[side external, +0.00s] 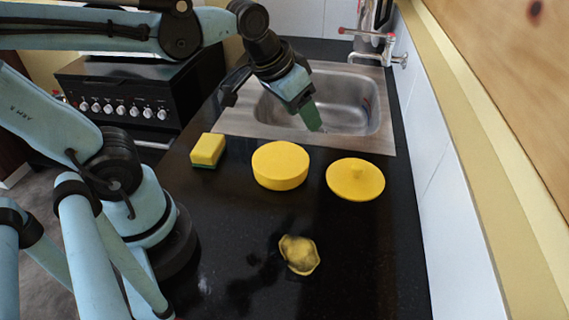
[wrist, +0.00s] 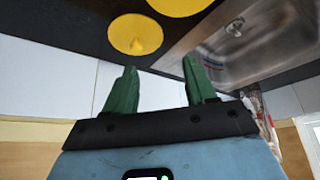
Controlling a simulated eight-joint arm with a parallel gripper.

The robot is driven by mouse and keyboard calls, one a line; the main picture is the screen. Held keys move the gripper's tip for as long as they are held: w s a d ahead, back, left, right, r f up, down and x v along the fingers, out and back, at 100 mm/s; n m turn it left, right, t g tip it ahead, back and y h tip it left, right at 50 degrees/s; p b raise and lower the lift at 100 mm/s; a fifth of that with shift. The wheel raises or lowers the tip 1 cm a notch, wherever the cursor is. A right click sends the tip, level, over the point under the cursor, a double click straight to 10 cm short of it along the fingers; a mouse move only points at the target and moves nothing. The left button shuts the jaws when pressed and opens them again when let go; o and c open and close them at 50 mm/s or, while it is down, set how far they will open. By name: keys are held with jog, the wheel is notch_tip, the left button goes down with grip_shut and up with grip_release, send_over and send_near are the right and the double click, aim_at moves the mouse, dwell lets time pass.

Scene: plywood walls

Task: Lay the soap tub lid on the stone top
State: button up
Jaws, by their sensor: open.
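The soap tub lid (side external: 355,180) is a yellow disc with a small raised knob, lying on the black stone top (side external: 365,250) at the right. It also shows in the wrist view (wrist: 135,34), knob visible. The yellow round tub (side external: 280,166) stands just left of the lid, apart from it; part of it shows at the top of the wrist view (wrist: 180,5). My gripper (side external: 314,122) is above the sink edge, behind and above the tub and lid. Its green fingers (wrist: 158,80) are apart with nothing between them.
A metal sink (side external: 235,125) with a tap (side external: 375,40) lies behind. A yellow and green sponge (side external: 208,150) sits left of the tub. A crumpled yellow item (side external: 299,254) lies in front. A tiled wall (side external: 450,215) bounds the right; the front right stone is clear.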

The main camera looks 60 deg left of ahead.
jog(key=s+f, duration=0.1)
jog(key=s+a+t, duration=0.1)
jog(key=shift+s+a+f+t, duration=0.1)
jog(key=shift+s+f+t, duration=0.2)
jog(key=shift+s+f, duration=0.1)
